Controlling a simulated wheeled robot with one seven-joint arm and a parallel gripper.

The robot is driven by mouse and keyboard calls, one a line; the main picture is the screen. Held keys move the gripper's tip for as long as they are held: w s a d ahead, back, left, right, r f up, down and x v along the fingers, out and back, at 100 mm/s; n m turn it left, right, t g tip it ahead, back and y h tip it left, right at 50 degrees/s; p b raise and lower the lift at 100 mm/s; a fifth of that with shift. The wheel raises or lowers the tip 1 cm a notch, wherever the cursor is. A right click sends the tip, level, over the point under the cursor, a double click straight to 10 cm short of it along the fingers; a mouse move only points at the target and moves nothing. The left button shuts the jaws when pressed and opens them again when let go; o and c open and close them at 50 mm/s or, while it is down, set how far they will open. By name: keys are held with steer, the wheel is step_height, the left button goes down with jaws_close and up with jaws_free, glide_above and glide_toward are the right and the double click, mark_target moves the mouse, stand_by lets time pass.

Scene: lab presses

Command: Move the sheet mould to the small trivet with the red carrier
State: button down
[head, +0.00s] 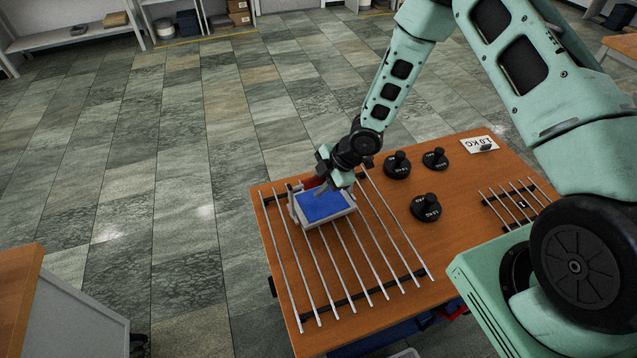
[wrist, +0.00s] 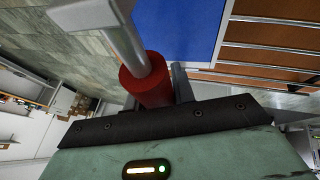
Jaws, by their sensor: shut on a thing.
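The sheet mould (head: 325,206), a blue slab in a pale grey frame, sits on or just above the far end of the large barred trivet (head: 345,254); contact is unclear. The red carrier (head: 310,183) is at the mould's far side, mostly hidden by my gripper (head: 328,172). In the wrist view, the carrier's red round grip (wrist: 146,80) on a grey rod lies at my gripper's jaws, with the blue slab (wrist: 178,28) beyond. My gripper is shut on the red carrier. The small trivet (head: 515,203), with thin bars, is at the table's right, bare and partly cut off by my arm.
Several black weights stand between the trivets, including one near the middle (head: 425,207) and one farther back (head: 397,165). Shelves line the far wall.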

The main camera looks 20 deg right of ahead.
steer(key=shift+r, duration=0.15)
steer(key=shift+r+p, duration=2.05)
steer(key=shift+r, duration=0.35)
